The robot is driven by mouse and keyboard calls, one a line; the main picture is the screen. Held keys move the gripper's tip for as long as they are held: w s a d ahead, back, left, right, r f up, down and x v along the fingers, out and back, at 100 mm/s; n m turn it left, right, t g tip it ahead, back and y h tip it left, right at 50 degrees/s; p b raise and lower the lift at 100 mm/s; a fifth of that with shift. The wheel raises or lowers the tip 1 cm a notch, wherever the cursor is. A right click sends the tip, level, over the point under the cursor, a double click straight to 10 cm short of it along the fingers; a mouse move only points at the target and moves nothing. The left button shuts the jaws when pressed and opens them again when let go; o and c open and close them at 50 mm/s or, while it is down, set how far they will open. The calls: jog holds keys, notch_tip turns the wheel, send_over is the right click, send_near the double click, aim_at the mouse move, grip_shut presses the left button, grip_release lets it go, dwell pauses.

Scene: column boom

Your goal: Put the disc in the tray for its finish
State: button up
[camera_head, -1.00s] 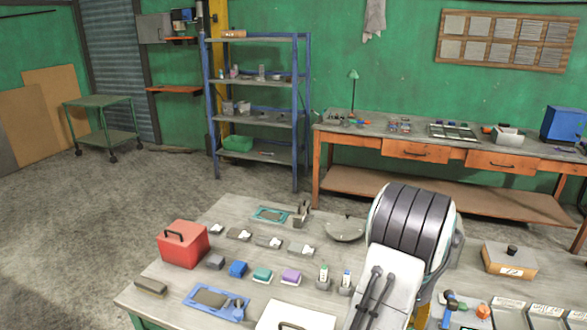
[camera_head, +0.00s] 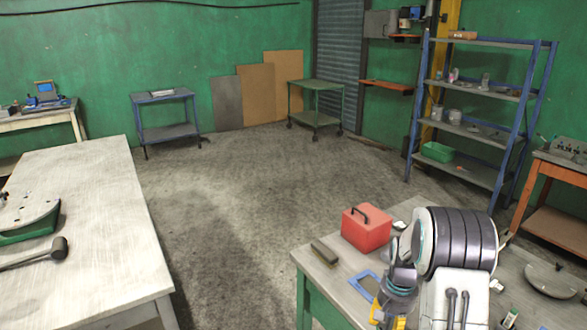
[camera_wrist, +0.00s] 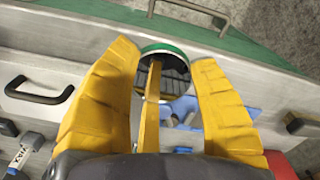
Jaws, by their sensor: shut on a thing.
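In the wrist view my gripper (camera_wrist: 166,68) has its yellow fingers closed around a round disc (camera_wrist: 163,50) with a green rim and a dark, partly shiny face. The disc is held at the fingertips, above the workbench. In the head view my gripper shows only in part, by yellow finger parts (camera_head: 377,312) at the near bench's front left; the disc cannot be made out there. The labelled finish trays are not in the head view now.
A red box (camera_head: 366,229), a dark block (camera_head: 325,252) and a blue-framed tray (camera_head: 368,285) lie on the near bench (camera_head: 313,262). The blue tray also shows in the wrist view (camera_wrist: 181,112). A pale table (camera_head: 95,205) stands left, with open floor (camera_head: 235,215) between.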

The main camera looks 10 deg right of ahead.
jog(key=w+a+f+n, duration=0.2)
jog(key=a+n, duration=0.1)
jog(key=a, duration=0.5)
jog(key=w+a+f+n+b, duration=0.1)
jog(key=a+n, duration=0.3)
jog(key=a, duration=0.4)
jog(key=shift+w+a+f+n+b, duration=0.15)
jog(key=shift+w+f+n+b, duration=0.15)
jog(key=shift+w+f, duration=0.1)
